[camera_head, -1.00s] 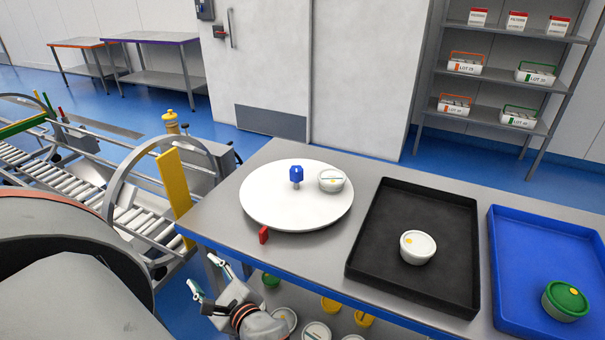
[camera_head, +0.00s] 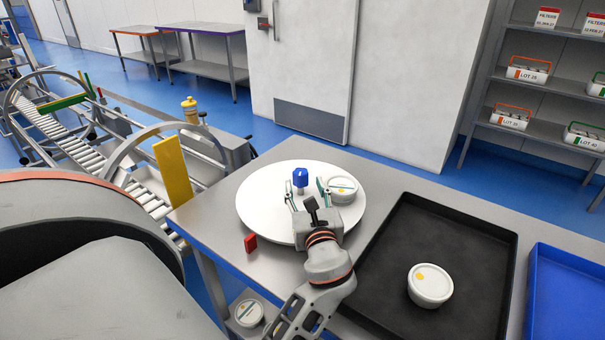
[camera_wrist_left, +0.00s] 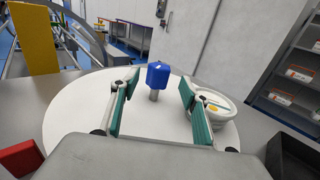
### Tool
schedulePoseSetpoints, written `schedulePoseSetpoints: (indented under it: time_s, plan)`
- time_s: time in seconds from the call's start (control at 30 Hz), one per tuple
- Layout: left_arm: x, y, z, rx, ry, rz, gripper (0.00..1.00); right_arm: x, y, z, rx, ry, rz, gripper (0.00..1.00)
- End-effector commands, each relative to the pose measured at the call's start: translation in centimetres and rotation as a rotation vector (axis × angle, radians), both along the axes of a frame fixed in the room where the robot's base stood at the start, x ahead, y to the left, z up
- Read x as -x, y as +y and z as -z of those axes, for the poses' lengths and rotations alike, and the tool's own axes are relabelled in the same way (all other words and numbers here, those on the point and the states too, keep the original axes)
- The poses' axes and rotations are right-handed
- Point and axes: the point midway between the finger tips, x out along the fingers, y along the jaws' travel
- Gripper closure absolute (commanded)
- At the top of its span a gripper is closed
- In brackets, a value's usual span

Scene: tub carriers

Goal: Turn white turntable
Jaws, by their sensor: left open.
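The white turntable (camera_head: 262,207) is a round disc on the steel table. A blue knob (camera_head: 300,177) on a short metal post stands up from it. A white tub (camera_head: 342,189) with a yellow dot sits on its right part. My left gripper (camera_head: 306,193) is over the turntable, open and empty, with its fingers pointing at the knob. In the left wrist view the blue knob (camera_wrist_left: 158,76) shows between and beyond the two teal-padded fingers, apart from them. The tub (camera_wrist_left: 214,106) is just right of the right finger there. My right gripper is not in view.
A red block (camera_head: 250,244) stands at the turntable's near-left edge. A black tray (camera_head: 470,237) with a white tub (camera_head: 430,285) lies to the right, and a blue tray (camera_head: 565,290) beyond it. A roller conveyor with a yellow post (camera_head: 173,170) is at the left.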

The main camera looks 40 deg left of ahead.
Motion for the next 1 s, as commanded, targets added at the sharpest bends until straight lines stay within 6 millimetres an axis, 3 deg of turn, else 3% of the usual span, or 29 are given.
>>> schedulePoseSetpoints:
  time_s: [0.2, 0.4, 0.77, 0.93, 1.0]
  plan:
    - [-2.1, 2.8, -0.2, -0.002, -0.003, -0.002, 0.54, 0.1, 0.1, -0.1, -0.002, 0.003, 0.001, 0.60]
    - [-3.4, 4.5, -0.1, 0.000, -0.001, -0.001, 0.54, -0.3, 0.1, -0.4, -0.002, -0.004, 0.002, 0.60]
    - [-3.7, 4.9, 0.0, 0.001, -0.002, -0.002, 0.54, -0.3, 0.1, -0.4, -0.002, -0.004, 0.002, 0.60]
    - [-3.7, 4.9, 0.0, 0.001, -0.001, -0.002, 0.98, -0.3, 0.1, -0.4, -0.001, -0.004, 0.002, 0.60]
    - [-3.7, 4.9, 0.0, 0.001, -0.001, -0.002, 1.00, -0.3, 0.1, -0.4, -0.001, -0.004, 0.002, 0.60]
